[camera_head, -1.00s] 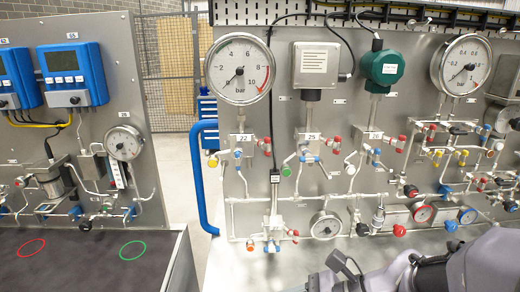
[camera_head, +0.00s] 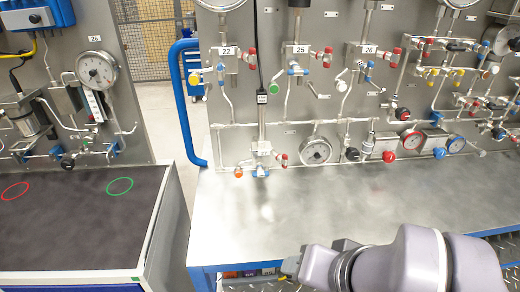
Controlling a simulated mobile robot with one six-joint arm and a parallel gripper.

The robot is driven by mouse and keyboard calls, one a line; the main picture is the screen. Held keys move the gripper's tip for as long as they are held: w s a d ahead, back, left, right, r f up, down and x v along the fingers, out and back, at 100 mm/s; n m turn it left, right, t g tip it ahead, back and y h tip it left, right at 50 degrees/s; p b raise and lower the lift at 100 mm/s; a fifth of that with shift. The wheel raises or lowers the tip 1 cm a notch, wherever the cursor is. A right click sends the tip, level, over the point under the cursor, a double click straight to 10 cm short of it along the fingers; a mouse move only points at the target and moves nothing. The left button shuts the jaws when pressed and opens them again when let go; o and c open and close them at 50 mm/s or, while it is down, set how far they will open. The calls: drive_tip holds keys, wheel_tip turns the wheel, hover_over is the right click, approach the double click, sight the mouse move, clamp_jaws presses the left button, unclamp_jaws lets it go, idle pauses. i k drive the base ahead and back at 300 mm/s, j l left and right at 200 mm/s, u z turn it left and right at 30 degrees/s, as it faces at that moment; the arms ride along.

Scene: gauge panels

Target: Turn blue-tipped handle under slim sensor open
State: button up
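The slim sensor (camera_head: 261,95) is a narrow dark stick with a small white label, standing on a thin vertical pipe on the right panel. Under it is a small metal valve block (camera_head: 262,150) marked 27. A blue-tipped handle (camera_head: 260,172) sits at the bottom of this block, with an orange tip on its left and red tips on its right. My gripper (camera_head: 291,265) shows only as a small grey end of my arm at the lower right. It is well below the handle and apart from it. Its fingers cannot be made out.
A bare metal shelf (camera_head: 330,215) lies in front of the panel. A round gauge (camera_head: 316,151) is right of the valve. A blue rail (camera_head: 183,110) stands to the left. A dark worktop (camera_head: 80,225) with red and green rings is at far left.

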sight(260, 173)
drive_tip(key=j, duration=0.65)
drive_tip(key=i+j, duration=0.1)
drive_tip(key=j, duration=0.55)
